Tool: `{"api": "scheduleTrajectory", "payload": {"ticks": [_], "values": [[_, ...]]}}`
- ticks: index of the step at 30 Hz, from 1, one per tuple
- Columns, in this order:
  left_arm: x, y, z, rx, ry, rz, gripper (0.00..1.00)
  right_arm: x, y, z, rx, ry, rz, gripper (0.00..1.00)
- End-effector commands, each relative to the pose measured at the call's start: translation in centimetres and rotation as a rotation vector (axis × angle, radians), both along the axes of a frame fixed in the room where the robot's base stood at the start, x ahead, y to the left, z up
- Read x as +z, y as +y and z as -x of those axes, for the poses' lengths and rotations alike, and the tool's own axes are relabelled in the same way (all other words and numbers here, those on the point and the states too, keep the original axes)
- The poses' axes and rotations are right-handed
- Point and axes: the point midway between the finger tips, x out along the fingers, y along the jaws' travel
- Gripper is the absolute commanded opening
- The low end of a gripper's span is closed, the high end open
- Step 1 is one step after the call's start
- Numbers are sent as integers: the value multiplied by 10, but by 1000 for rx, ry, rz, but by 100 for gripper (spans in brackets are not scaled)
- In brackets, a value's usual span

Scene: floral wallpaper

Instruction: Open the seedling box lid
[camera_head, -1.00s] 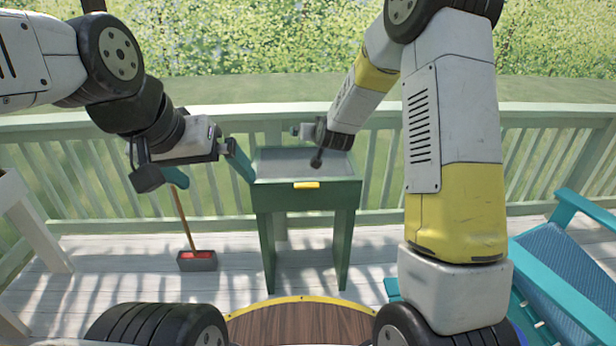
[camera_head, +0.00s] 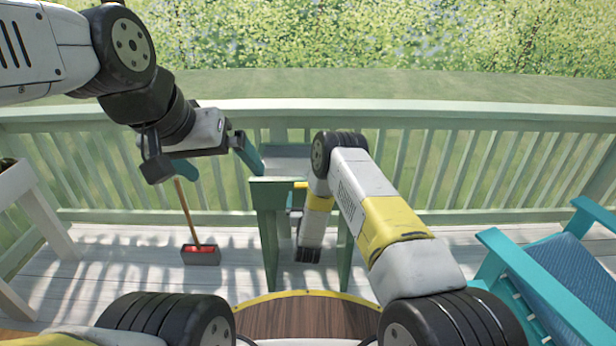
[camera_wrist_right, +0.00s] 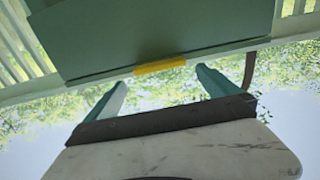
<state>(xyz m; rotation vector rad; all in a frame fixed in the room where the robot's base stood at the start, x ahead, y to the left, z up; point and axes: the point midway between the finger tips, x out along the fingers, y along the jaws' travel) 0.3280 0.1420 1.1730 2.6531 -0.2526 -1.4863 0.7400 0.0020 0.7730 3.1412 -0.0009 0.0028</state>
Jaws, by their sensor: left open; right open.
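The green seedling box (camera_head: 270,184) stands on legs before the railing, its grey top partly showing and its right side hidden by my right arm. Its yellow handle (camera_head: 300,185) is partly visible at the front edge; the right wrist view shows the handle (camera_wrist_right: 160,66) whole on the green front. The lid looks shut. My right gripper (camera_wrist_right: 160,92) is open and empty, its teal fingers pointing towards the handle but apart from it; in the head view my arm mostly hides it. My left gripper (camera_head: 216,164) is open and empty, left of the box.
A green railing (camera_head: 480,170) runs behind the box. A teal chair (camera_head: 560,280) stands at the right. A dustpan with a red inside (camera_head: 200,255) and wooden handle stands at the left on the deck, near a white planter (camera_head: 40,215) at the left edge.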

Motion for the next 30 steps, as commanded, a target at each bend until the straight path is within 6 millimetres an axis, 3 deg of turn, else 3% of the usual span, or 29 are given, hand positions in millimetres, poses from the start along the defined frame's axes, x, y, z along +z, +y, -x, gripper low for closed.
{"api": "scheduleTrajectory", "payload": {"ticks": [6,12,22,30], "values": [[0,0,0,0,0,0,100,0,-1,-37,-1,-1,-1,100],[0,0,0,0,0,0,100,0,-1,-59,0,0,0,100],[0,0,0,0,0,0,100,0,-1,-63,0,2,0,100],[0,0,0,0,0,0,100,0,-1,-63,0,2,0,49]]}}
